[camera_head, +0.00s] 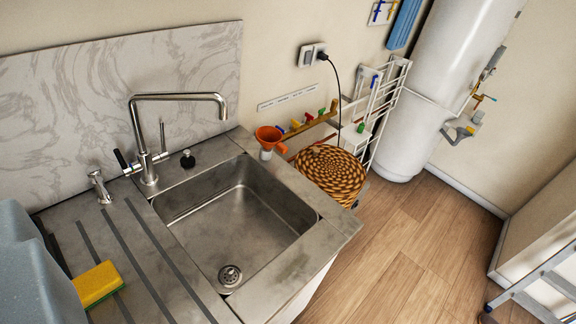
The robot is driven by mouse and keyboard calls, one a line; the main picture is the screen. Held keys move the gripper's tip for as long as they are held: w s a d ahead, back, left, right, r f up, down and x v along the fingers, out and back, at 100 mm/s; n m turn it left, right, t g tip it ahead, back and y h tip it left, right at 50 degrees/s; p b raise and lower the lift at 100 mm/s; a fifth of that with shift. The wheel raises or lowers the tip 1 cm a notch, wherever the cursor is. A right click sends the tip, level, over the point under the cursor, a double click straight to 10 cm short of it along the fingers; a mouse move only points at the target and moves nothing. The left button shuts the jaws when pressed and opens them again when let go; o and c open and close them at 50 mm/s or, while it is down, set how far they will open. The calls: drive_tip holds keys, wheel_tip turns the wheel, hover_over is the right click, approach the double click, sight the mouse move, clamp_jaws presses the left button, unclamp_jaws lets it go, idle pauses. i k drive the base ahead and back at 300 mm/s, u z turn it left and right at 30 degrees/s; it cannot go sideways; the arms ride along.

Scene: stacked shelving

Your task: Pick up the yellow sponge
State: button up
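The yellow sponge (98,284) lies on the metal drainboard (152,268) left of the sink, low in the left part of the view. It has a yellow top and a green layer along its lower edge. A large blue-grey shape (32,275) stands close by on its left, and I cannot tell what it is. No gripper fingers show in the view, so I cannot see where my gripper is relative to the sponge.
The empty sink basin (240,215) is right of the sponge, with a tall faucet (143,135) behind it. An orange funnel (268,136), a woven basket (328,174) and a white rack (388,105) are further right. Open wooden floor (410,265) lies at lower right, beside a metal ladder-like frame (540,285).

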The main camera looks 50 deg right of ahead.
sight(103, 280)
drive_tip(key=u, duration=0.7)
drive_tip(key=k, duration=1.05)
drive_tip(key=z, duration=0.75)
drive_tip(key=i, duration=1.65)
drive_tip(key=u, duration=0.05)
